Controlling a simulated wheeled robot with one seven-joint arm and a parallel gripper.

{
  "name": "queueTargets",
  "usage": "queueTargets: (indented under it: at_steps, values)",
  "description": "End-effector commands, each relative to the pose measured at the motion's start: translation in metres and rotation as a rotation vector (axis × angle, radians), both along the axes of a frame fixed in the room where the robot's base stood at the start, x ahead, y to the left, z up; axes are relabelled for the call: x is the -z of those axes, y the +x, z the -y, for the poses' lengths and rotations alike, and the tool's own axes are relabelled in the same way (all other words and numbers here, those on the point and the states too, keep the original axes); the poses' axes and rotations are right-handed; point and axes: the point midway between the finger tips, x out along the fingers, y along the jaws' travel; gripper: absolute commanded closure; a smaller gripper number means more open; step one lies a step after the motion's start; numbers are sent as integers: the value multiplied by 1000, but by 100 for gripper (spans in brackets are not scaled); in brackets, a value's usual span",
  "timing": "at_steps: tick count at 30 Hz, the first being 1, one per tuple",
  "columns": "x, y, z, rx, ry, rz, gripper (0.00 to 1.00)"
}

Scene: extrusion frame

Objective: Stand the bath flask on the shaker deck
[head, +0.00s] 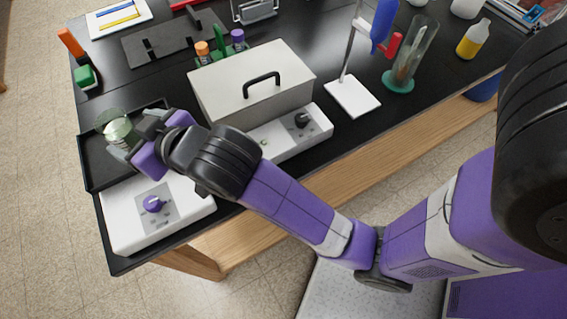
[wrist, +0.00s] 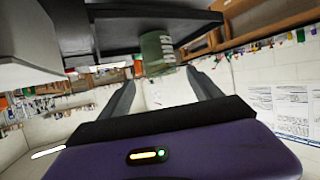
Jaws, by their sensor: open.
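The bath flask (head: 116,128), a clear vessel with a greenish tint, stands on the black shaker deck (head: 93,176) at its back left. In the wrist view the picture is turned over, and the flask (wrist: 156,52) appears to hang from the dark deck (wrist: 120,32) with its base against it. My gripper (head: 134,136) is open beside the flask. In the wrist view my gripper's fingers (wrist: 160,84) are spread, with the flask between and just beyond their tips. In the head view the fingers hide part of the flask.
The white shaker body with a purple knob (head: 153,205) sits in front of the deck. A lidded water bath (head: 240,90) stands to the right. A tube rack (head: 222,50), a stand with a white base (head: 352,97) and a glass cylinder (head: 413,58) are farther back.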

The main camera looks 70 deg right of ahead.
Motion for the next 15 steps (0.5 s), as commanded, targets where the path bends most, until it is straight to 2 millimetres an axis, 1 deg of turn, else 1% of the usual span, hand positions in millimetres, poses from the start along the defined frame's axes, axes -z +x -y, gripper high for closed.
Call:
queueTargets:
  at_steps: [2,5,9,11,14,15]
  values:
    - [14,-11,-2,-9,2,-5,26]
    - [36,-32,-4,-25,4,-3,26]
    - [63,-68,-8,-51,8,11,26]
    - [72,-84,-9,-59,10,17,26]
    - [86,-115,-9,-72,13,26,26]
    - [90,-128,-10,-77,13,32,26]
